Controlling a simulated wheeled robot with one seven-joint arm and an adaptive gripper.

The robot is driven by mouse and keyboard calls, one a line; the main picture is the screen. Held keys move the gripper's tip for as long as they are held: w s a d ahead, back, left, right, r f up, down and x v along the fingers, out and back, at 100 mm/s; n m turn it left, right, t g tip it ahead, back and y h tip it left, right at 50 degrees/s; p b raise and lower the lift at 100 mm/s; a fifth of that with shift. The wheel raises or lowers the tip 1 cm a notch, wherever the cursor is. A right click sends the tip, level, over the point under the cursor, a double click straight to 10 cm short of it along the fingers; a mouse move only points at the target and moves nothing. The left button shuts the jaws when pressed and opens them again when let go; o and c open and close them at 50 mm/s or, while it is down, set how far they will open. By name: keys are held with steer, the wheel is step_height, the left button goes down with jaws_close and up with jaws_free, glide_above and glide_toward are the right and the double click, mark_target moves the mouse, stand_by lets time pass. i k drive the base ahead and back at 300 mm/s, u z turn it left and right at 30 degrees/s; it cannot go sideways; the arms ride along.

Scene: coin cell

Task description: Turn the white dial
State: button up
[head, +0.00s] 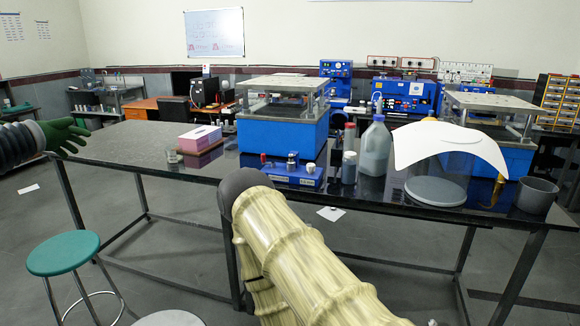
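I cannot pick out a white dial for certain. A small blue device (292,174) sits near the front edge of the dark table, with small pale and metallic knob-like parts (292,160) on its top. They are too small to tell which is a dial. My arm (290,255), in a pale yellow ribbed sleeve, rises from the bottom of the head view to a dark rounded joint in front of the table. My gripper does not show in this view.
A tall blue apparatus (284,133) stands behind the device. A green glove (62,136) reaches in left. A green stool (63,252) stands in front.

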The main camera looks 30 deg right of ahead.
mark_target(311, 168)
steer(key=z, duration=1.65)
steer(key=i, duration=0.9)
steer(key=u, duration=1.65)
